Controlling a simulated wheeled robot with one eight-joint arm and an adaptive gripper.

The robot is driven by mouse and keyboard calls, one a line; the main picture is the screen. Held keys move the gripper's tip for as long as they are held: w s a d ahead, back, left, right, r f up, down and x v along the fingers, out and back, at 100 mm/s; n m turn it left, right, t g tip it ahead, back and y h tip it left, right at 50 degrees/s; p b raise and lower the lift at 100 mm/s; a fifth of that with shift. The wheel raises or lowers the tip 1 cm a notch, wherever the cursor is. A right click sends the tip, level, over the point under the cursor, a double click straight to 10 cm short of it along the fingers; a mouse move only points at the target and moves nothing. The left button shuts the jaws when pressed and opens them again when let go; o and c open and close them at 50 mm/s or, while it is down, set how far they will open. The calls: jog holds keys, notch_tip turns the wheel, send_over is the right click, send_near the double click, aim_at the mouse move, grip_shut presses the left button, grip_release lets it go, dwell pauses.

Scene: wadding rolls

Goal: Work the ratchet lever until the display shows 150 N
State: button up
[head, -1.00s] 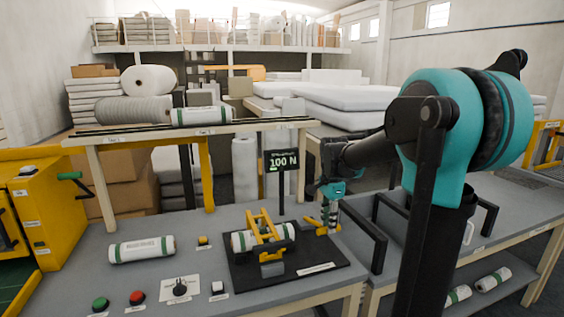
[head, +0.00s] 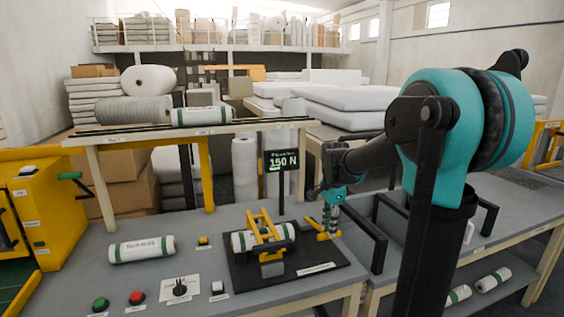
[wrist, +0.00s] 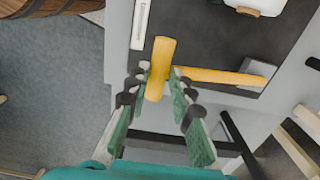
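The display (head: 283,161) on its post reads 150 N. The ratchet lever (head: 320,231) is yellow with a crossbar handle and sits at the back right of the black fixture plate (head: 316,257). In the wrist view the lever (wrist: 215,76) runs right from its handle to a grey block. My gripper (head: 329,229) is at the handle; in the wrist view its green-padded fingers (wrist: 158,78) close in on both sides of the handle and appear to touch it. A white roll with green bands (head: 242,242) lies under the yellow clamp frame (head: 265,236) on the plate.
Another roll (head: 141,249) lies left on the bench. Green (head: 100,304) and red (head: 137,297) buttons and a knob (head: 180,287) are at the front. A black rail (head: 366,238) stands close to the right of my gripper. A raised shelf (head: 190,131) stands behind.

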notch_tip(320, 180, up, 9)
jog(key=w, duration=0.2)
jog(key=shift+w+a, duration=0.3)
jog(key=shift+a, duration=0.15)
jog(key=shift+f, duration=0.1)
dwell(0.4)
dwell(0.4)
notch_tip(320, 180, up, 6)
dwell(0.5)
